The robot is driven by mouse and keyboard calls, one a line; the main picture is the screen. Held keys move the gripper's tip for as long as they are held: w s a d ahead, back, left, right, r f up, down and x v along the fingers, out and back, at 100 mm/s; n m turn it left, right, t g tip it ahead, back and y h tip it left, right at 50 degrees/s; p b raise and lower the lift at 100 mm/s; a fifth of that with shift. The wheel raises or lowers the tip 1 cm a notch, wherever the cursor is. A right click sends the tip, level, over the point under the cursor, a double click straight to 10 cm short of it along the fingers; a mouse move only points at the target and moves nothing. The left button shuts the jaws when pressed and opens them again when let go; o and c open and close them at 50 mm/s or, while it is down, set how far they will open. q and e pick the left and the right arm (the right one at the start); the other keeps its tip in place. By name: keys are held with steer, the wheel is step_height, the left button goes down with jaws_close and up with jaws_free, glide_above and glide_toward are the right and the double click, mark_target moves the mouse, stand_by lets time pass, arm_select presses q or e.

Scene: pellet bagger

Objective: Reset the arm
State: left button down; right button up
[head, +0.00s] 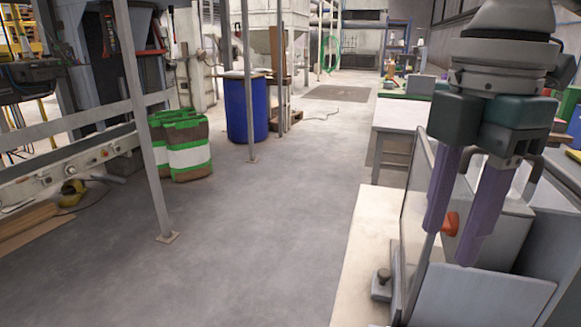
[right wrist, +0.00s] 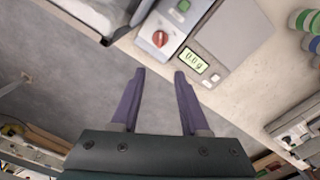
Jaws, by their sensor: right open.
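My right gripper (head: 450,243) hangs at the right of the head view with its two purple fingers pointing down. They are apart with nothing between them in the right wrist view (right wrist: 158,72). In the head view the fingers pass in front of a grey metal machine on a pale bench (head: 355,265). A red knob (head: 450,224) shows between them. In the right wrist view, a scale display (right wrist: 193,62) reading 0.0 g and a red knob (right wrist: 160,39) lie beyond the fingertips. My left gripper is not in view.
Grey floor (head: 270,240) is open in the middle. A blue barrel (head: 240,108) and green, white and brown bags (head: 190,157) stand to the left, behind a metal post (head: 140,125). A white-topped table (head: 400,114) stands beyond the bench.

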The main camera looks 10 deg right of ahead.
steer(key=s+a+f+m+t+y, duration=0.1)
steer(key=s+a+f+m+y, duration=0.1)
steer(key=s+a+f, duration=0.3)
steer(key=s+a+f+m+t+y, duration=0.1)
steer(key=a+f+m, duration=0.15)
steer(key=a, duration=0.35)
steer(key=s+d+f+m+t+h+p, duration=0.1)
steer(key=s+d+f+m+t+h, duration=0.15)
steer(key=s+d+m, duration=0.7)
step_height(320, 180, up, 37)
steer(key=a+m+p, duration=0.1)
steer(key=p, duration=3.7)
steer(key=shift+s+a+r+m+g, duration=0.15)
steer(key=shift+a+r+m+g, duration=0.05)
steer(key=shift+m+g, duration=0.25)
